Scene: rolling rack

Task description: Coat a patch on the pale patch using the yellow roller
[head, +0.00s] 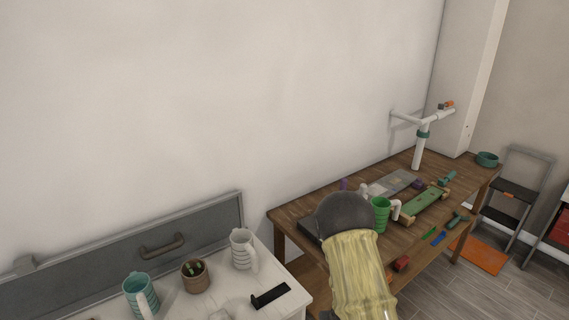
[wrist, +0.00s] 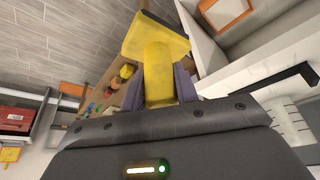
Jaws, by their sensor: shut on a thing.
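In the wrist view my gripper (wrist: 160,80) has its two purple fingers shut on the yellow roller (wrist: 158,38). The roller's yellow shaft stands between the fingers, and its wider yellow head lies beyond the fingertips. It seems clear of any surface, but the gap is hard to judge. My gripper and the roller cannot be made out in the head view. I cannot clearly pick out the pale patch. An orange-edged pale square (wrist: 225,12) shows at the top of the wrist view, and I cannot tell whether it is that patch.
A white-topped table (head: 228,300) holds a teal mug (head: 138,290), a brown pot (head: 195,276), a white mug (head: 241,247) and a black bracket (head: 271,295). The wall (head: 190,100) above is bare.

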